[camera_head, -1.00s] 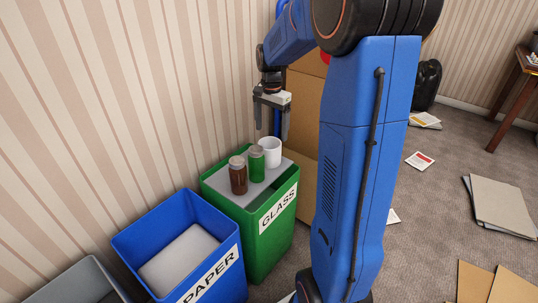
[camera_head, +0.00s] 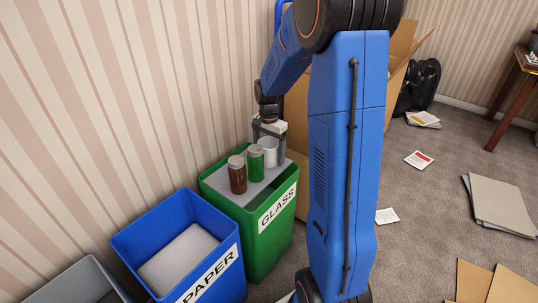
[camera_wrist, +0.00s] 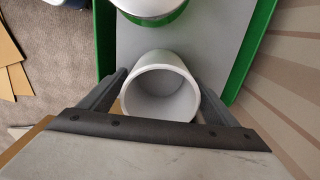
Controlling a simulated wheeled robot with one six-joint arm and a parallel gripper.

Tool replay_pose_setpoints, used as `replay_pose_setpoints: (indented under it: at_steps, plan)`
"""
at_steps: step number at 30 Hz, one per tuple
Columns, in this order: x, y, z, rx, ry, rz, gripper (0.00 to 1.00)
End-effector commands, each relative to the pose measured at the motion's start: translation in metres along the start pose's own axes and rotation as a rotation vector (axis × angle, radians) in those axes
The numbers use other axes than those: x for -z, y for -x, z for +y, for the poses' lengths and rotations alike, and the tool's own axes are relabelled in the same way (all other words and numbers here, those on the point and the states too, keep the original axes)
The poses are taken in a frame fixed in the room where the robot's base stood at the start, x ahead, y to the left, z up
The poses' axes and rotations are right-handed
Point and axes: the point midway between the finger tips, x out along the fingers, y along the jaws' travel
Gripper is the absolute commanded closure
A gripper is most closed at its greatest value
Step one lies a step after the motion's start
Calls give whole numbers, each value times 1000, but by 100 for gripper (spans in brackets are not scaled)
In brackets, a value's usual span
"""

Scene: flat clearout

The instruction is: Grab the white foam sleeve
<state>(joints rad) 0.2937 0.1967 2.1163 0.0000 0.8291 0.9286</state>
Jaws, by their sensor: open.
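The white foam sleeve (camera_head: 268,152) is a hollow white cylinder standing upright on the grey top of the green GLASS bin (camera_head: 268,222). In the wrist view the sleeve (camera_wrist: 160,88) shows its open end, with an empty inside. My gripper (camera_head: 268,160) is lowered over it. In the wrist view my gripper (camera_wrist: 160,95) is open, with one finger on each side of the sleeve. I cannot tell whether either finger touches it. In the head view the sleeve is partly covered by the gripper.
A green jar (camera_head: 256,165) stands close beside the sleeve, and a brown jar (camera_head: 237,175) stands beyond it. The striped wall (camera_head: 120,110) is close behind the bin. The blue PAPER bin (camera_head: 180,250) stands in front to the left. A cardboard box (camera_head: 298,110) is behind.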

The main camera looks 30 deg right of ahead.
Motion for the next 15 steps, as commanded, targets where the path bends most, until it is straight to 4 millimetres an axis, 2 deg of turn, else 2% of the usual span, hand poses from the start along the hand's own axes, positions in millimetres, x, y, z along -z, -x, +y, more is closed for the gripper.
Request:
replay_pose_setpoints:
  at_steps: [7,12,15]
  plan:
    - [0,-1,0,0,0,0,17]
    - [0,-1,0,0,0,0,58]
    - [0,-1,0,0,0,0,61]
